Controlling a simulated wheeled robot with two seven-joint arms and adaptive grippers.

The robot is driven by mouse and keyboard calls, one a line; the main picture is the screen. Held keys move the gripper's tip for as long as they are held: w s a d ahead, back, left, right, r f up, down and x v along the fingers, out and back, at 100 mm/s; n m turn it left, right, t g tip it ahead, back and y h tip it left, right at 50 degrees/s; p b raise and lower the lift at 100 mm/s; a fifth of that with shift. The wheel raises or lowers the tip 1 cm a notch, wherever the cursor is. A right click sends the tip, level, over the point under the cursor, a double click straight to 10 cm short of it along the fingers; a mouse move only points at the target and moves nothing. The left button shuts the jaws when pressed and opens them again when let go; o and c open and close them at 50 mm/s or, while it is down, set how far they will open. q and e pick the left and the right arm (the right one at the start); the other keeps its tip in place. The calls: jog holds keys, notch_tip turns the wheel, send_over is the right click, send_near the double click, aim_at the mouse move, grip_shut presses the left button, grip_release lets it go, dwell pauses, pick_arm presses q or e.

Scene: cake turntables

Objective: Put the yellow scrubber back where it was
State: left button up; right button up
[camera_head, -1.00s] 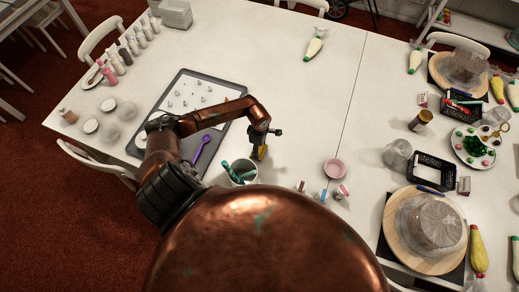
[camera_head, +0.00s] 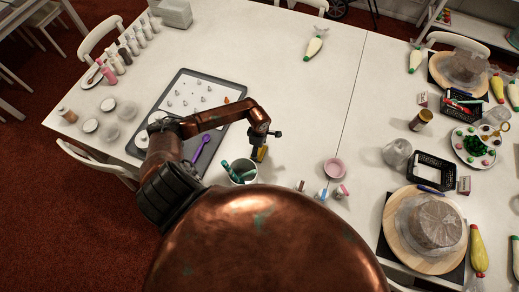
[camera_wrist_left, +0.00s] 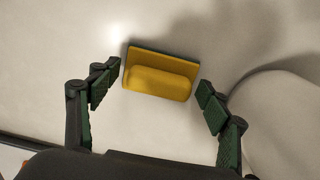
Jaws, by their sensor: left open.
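The yellow scrubber (camera_wrist_left: 160,77) lies between the fingers of my open left gripper (camera_wrist_left: 155,90) in the left wrist view, with a gap on each side. In the head view the scrubber (camera_head: 262,154) shows just below my left gripper (camera_head: 264,138), beside the white cup with teal-handled tools (camera_head: 242,172). I cannot tell for sure whether the scrubber rests flat on the table or stands on an edge. My right gripper is not in view.
A grey tray (camera_head: 215,138) with small piping tips and a purple spoon (camera_head: 202,146) lies left of my gripper. The table (camera_head: 310,110) is clear beyond the gripper. Cake turntables (camera_head: 402,236) stand far right.

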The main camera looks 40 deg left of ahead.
pick_arm(q)
jog(key=shift+r, duration=0.45)
notch_tip(320, 180, up, 12)
jog(key=b, duration=0.1)
jog(key=shift+f, duration=0.25)
